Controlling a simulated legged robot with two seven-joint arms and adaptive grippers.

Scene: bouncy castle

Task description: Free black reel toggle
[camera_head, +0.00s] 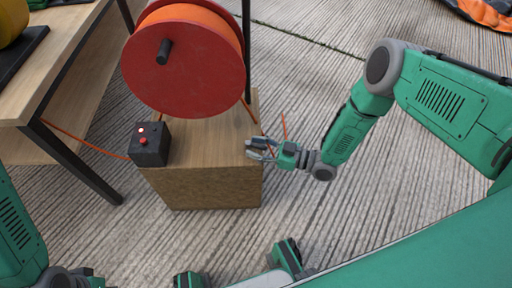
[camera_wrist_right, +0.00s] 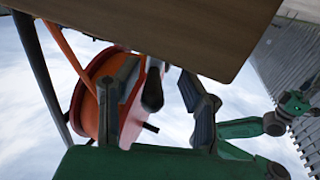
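A red reel (camera_head: 185,70) wound with orange cable stands over a wooden block. A black crank knob (camera_head: 163,52) sticks out of its face. My right gripper (camera_head: 262,148) is at the right edge of the block, below the reel. In the right wrist view its two fingers (camera_wrist_right: 158,102) are apart. A dark stubby piece (camera_wrist_right: 152,88), perhaps the black toggle, shows between them beside a red-orange part; I cannot tell if a finger touches it. The toggle cannot be made out in the head view.
A wooden table (camera_head: 60,55) with dark legs stands at left. Orange cable crosses the floor.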

